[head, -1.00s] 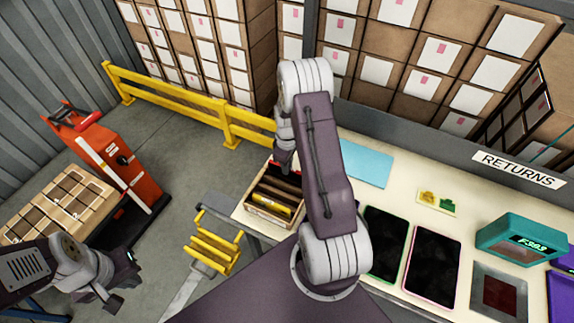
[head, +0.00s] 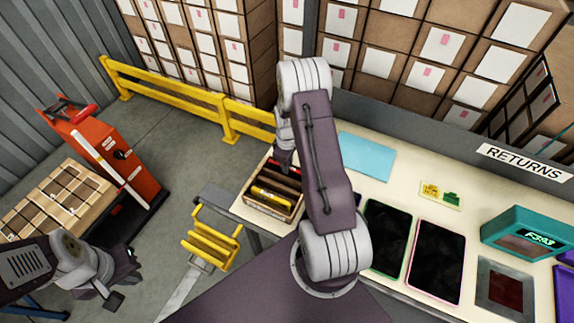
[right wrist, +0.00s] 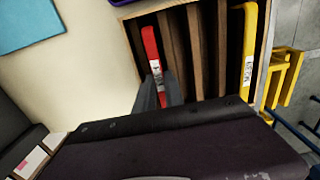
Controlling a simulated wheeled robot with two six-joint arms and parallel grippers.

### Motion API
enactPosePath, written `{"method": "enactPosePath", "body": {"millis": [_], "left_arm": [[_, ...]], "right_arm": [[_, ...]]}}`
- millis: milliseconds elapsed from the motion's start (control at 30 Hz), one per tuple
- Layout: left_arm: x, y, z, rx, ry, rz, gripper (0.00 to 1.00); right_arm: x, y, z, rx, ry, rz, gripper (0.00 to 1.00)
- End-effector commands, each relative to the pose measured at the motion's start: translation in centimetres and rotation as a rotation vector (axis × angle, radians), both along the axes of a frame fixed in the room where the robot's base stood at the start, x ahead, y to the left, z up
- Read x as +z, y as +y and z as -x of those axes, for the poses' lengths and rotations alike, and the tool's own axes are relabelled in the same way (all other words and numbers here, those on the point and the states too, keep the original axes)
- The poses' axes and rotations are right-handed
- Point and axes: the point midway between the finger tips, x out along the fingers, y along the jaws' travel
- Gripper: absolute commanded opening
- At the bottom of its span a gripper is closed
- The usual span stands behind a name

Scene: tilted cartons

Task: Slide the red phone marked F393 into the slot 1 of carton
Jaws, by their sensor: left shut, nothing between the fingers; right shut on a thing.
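The open wooden carton (head: 248,202) stands at the left end of the table, with dark dividers between its slots; it also fills the top of the right wrist view (right wrist: 213,97). The red phone (right wrist: 151,48) stands on edge at the leftmost slot there, its white label too small to read. How deep it sits is unclear. My right gripper (right wrist: 163,91) is shut on the red phone; in the head view this gripper (head: 284,158) is over the carton's far side. A yellow phone (right wrist: 249,45) stands in the slot at the opposite end. My left gripper (head: 122,283) is shut and empty, away from the table.
A blue sheet (head: 366,157), dark tablets (head: 386,238) and a teal box with a lit display (head: 527,236) are on the table (head: 325,150). A yellow rail (head: 190,100) and an orange pallet truck (head: 115,150) are to the left.

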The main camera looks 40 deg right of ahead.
Motion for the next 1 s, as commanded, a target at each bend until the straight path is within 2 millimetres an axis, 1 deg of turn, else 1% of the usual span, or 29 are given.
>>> {"method": "enactPosePath", "body": {"millis": [667, 1000], "left_arm": [[-0.42, 0.0, 0.0, 0.0, 0.0, 0.0, 0.0], [-0.37, 0.0, 0.0, 0.0, 0.0, 0.0, 0.0]], "right_arm": [[-0.62, -0.01, -0.02, 0.0, 0.0, 0.0, 0.0], [-0.57, 0.0, -0.01, 0.0, 0.0, 0.0, 0.0]]}}
